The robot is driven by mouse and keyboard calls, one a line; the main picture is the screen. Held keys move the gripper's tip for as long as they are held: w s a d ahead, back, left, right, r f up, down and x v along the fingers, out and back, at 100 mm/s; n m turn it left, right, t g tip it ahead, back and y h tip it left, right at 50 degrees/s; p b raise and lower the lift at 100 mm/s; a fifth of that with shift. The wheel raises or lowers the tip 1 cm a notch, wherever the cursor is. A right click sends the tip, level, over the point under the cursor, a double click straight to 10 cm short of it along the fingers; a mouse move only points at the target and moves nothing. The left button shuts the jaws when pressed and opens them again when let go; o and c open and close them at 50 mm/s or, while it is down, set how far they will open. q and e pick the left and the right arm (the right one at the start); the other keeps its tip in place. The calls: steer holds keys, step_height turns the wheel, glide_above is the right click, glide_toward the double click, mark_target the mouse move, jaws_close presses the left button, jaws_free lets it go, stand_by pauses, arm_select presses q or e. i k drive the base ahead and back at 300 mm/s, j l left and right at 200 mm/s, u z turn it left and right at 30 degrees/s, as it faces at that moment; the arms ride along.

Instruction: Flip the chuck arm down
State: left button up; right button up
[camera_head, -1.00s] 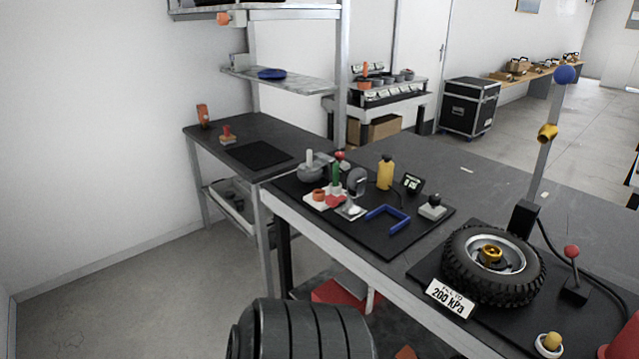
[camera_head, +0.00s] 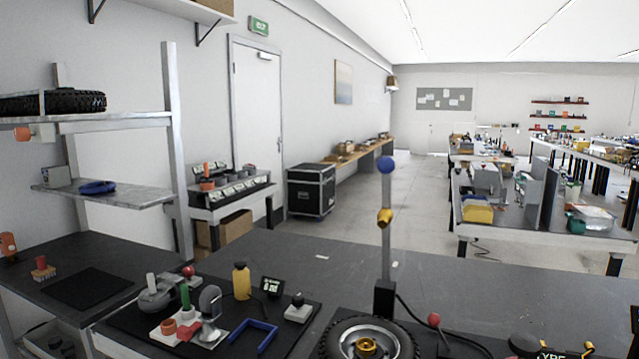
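The chuck arm (camera_head: 386,245) appears to be the grey upright bar with a blue ball (camera_head: 387,165) on its top end. A gold fitting (camera_head: 384,216) sits partway up it. It stands upright from a black block (camera_head: 384,298) beside the wheel (camera_head: 362,341). The wheel has a black knobbly tyre and a gold hub, and its lower part is cut off by the picture's bottom edge. Neither of my grippers shows in this view.
A red-knobbed lever (camera_head: 434,320) stands right of the wheel. Left of it, a black mat holds a blue bracket (camera_head: 254,336), a yellow bottle (camera_head: 241,281) and a small display (camera_head: 272,286). The dark bench top (camera_head: 330,266) behind is mostly clear.

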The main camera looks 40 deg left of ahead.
mark_target(385, 165)
steer(key=i+j+u, duration=0.1)
steer(key=j+u, duration=0.25)
steer(key=i+j+u, duration=0.2)
steer(key=j+u, duration=0.2)
steer(key=i+j, duration=0.1)
steer(key=i, duration=0.05)
